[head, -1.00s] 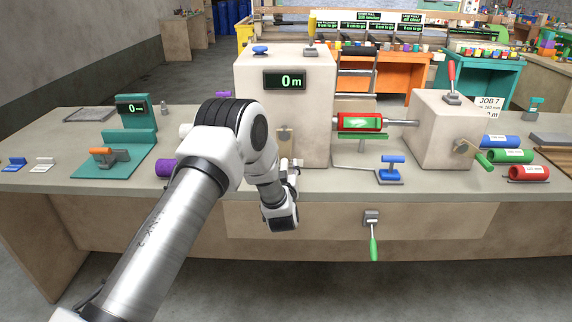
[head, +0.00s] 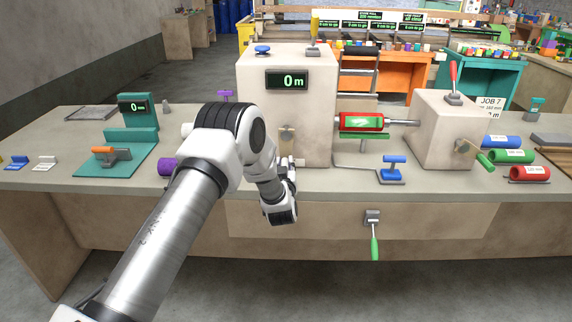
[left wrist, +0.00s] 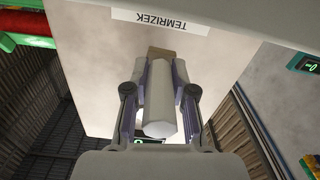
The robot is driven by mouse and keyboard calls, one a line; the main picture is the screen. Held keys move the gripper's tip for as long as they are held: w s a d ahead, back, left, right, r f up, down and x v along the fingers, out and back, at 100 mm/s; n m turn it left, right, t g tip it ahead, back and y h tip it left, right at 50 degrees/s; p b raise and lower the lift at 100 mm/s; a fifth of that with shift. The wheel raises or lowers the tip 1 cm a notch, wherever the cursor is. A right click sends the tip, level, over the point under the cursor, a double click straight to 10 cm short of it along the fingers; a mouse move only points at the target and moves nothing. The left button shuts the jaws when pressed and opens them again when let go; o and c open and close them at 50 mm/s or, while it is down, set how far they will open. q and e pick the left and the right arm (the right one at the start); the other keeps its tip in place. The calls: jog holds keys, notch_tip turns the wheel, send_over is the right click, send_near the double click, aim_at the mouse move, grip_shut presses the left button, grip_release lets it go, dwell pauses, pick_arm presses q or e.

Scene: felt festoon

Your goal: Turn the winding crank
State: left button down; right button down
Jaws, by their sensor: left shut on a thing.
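A big beige box (head: 313,118) with a dark display reading 0 m stands at the middle of the bench. A crank with a brass-coloured arm (head: 287,138) is on its front, partly hidden by my left arm. My left gripper (left wrist: 158,100) is shut on the crank's pale grip (left wrist: 158,95), with one finger on each side. The grip reaches out from a brown piece by the box face, under an upside-down TEMRIZEK label (left wrist: 160,20). In the head view my left gripper (head: 290,175) is mostly edge-on before the box. My right gripper is not in view.
A smaller box (head: 435,135) to the right has a green-handled crank (head: 484,161). Between the boxes sits a red roll (head: 349,122) on a shaft. A green-handled lever (head: 374,240) hangs at the bench front. A teal stand (head: 118,158) is on the left.

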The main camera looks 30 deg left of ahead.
pick_arm(q)
jog(key=a+m, duration=0.1)
jog(key=s+a+m+p, duration=0.1)
jog(key=m, duration=0.1)
jog(key=s+a+r+m+p, duration=0.1)
jog(key=m, duration=0.1)
jog(key=shift+r, duration=0.1)
jog(key=shift+a+r, duration=0.15)
jog(key=shift+a, duration=0.1)
jog(key=shift+s+a, duration=0.1)
dwell(0.4)
jog(key=c, duration=0.9)
grip_release()
jog(key=shift+c, duration=0.2)
jog(key=v, duration=1.2)
jog(key=shift+s+a, duration=0.1)
